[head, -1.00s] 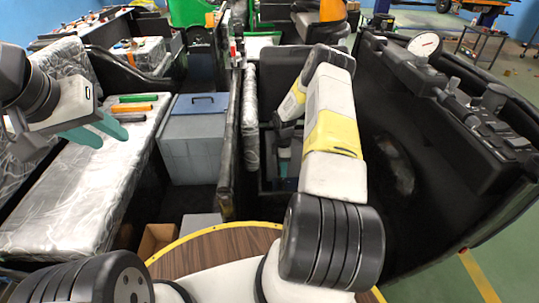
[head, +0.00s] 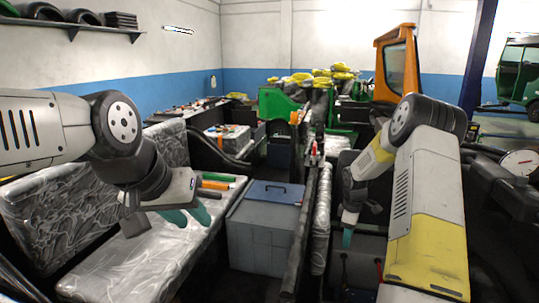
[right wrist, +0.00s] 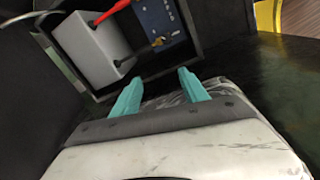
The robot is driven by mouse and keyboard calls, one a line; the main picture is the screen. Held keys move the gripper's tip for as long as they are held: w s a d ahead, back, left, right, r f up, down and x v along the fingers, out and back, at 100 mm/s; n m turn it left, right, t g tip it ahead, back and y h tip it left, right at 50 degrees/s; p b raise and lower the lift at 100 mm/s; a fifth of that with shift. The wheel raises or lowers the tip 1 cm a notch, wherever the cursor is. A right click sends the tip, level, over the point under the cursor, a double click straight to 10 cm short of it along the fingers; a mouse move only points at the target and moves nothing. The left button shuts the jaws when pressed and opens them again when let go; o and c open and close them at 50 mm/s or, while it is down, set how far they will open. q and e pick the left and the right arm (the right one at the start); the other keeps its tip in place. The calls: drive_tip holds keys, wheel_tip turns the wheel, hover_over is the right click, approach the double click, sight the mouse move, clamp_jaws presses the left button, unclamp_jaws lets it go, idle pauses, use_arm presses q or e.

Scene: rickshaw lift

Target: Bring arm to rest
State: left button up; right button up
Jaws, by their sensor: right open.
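My left gripper (head: 187,214) is at the left in the head view, above the plastic-wrapped seat (head: 150,240). Its two teal fingers are apart with nothing between them. My right gripper (head: 347,238) hangs down at the right of the dark central divider, over a dark compartment, partly hidden by its own arm. In the right wrist view its teal fingers (right wrist: 161,88) are spread wide with nothing between them. A white box (right wrist: 95,47) and a blue panel (right wrist: 160,28) with brass-coloured fittings lie in the dark recess beyond the fingertips.
Orange and green tools (head: 217,182) lie on the seat near my left gripper. A grey box with a blue lid (head: 268,225) stands between seat and divider. A round gauge (head: 521,162) is at the far right.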

drive_tip(key=s+a+r+m+t, duration=0.15)
drive_tip(key=s+r, duration=0.25)
drive_tip(key=r, duration=0.4)
drive_tip(key=s+a+r+m, duration=0.2)
drive_tip(key=s+a+r, duration=0.1)
drive_tip(key=r, duration=0.4)
drive_tip(key=s+a+r+m+t, duration=0.1)
drive_tip(key=s+a+r+m, duration=0.2)
drive_tip(key=r, duration=0.5)
drive_tip(key=s+a+r+m+t+y, duration=0.1)
drive_tip(key=s+a+r+m, duration=0.1)
drive_tip(key=s, duration=0.9)
drive_tip(key=s+a+r+m+t+y, duration=0.1)
drive_tip(key=s+a+r+m, duration=0.2)
drive_tip(key=s, duration=0.8)
wheel_tip(320, 180, up, 3)
drive_tip(key=shift+s+a+r+y, duration=0.1)
drive_tip(key=shift+s+a+y, duration=0.3)
drive_tip(key=shift+a, duration=0.65)
